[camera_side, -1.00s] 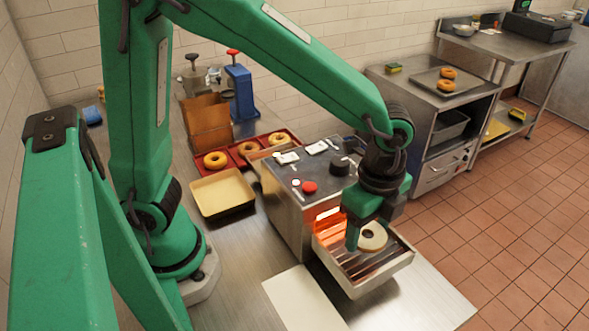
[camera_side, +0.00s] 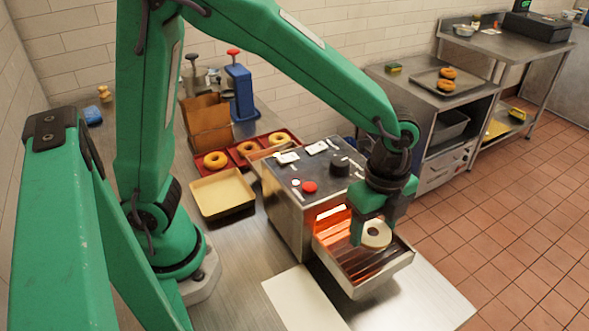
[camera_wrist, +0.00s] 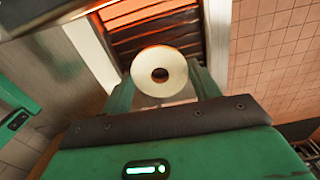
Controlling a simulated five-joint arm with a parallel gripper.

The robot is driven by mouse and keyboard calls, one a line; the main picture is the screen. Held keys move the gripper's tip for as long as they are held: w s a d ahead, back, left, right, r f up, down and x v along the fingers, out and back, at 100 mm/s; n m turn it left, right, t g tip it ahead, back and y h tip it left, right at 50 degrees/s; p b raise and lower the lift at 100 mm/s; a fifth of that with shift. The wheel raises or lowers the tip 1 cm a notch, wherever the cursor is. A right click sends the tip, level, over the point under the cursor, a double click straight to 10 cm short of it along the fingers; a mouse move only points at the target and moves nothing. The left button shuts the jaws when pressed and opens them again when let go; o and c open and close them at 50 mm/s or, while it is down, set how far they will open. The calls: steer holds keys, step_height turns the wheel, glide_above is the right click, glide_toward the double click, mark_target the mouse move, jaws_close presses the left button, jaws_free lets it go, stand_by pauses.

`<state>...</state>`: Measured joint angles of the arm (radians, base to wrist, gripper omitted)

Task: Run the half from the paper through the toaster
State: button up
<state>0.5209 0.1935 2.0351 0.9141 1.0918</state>
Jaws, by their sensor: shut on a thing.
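A pale bagel half (camera_side: 377,234) is held in my gripper (camera_side: 374,228), cut face up, above the toaster's front tray. It also shows in the wrist view (camera_wrist: 160,73) between the two green fingers. The toaster (camera_side: 290,220) is a steel box with a red knob, a black knob and white labels on top. Its opening glows orange, and its slatted tray (camera_side: 355,290) juts out in front; the slats also show in the wrist view (camera_wrist: 150,27). A blank white sheet of paper (camera_side: 303,299) lies on the steel table beside the toaster.
A red tray (camera_side: 233,171) holds several whole bagels behind the toaster, next to a tan-lined pan (camera_side: 222,194). A brown paper bag (camera_side: 206,125) and a blue dispenser (camera_side: 240,92) stand further back. The table in front of the pan is clear.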

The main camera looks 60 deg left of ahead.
mark_target(368, 252)
steer(key=shift+f, duration=1.85)
steer(key=o, duration=1.3)
steer(key=shift+r, duration=0.1)
step_height(368, 252, up, 7)
steer(key=shift+f, duration=0.1)
